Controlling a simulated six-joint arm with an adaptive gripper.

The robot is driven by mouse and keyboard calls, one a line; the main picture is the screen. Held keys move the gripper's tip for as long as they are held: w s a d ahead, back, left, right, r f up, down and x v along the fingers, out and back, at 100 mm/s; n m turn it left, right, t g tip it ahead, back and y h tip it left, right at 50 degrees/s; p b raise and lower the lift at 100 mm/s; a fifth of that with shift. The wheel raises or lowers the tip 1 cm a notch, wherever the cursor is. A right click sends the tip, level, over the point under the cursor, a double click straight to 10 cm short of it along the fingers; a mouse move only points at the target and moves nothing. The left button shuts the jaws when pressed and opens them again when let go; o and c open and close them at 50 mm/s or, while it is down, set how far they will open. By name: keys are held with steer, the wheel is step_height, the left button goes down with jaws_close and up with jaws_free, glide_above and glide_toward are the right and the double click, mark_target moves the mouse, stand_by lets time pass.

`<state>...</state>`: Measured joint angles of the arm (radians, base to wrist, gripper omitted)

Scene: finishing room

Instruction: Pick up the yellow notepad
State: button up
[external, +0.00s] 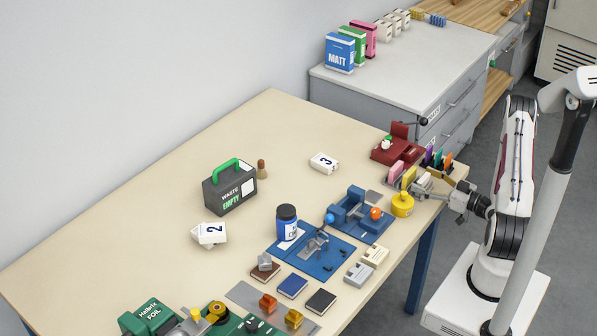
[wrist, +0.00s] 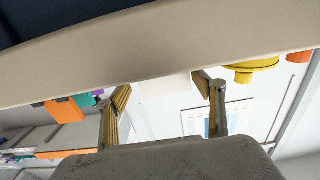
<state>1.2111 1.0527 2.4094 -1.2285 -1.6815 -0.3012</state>
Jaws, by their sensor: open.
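The yellow notepad (external: 409,177) appears as a small pale-yellow block standing near the right end of the table in the external view. It is next to a pink pad (external: 396,171). My gripper (external: 423,186) is at the table's right edge, close to the right of the notepad, reaching in from the right. In the wrist view my gripper (wrist: 165,98) has its two fingers spread apart, with a pale, unclear shape between them. I cannot make out the notepad in the wrist view, and I cannot tell whether the fingers touch it.
A yellow round container (external: 402,204) stands just in front of the notepad. A holder with coloured items (external: 437,160) and a red device (external: 398,148) are behind. A blue fixture (external: 360,215) is to the left. The wrist view shows the pale table edge (wrist: 150,55) close by.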

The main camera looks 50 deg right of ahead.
mark_target(412, 175)
steer(key=shift+w, duration=0.1)
steer(key=shift+w+a+r, duration=0.15)
steer(key=shift+w+a, duration=0.05)
steer(key=shift+w, duration=0.6)
steer(key=shift+w+a+r, duration=0.15)
steer(key=shift+w+a, duration=0.05)
steer(key=shift+w, duration=1.5)
steer(key=c, duration=1.2)
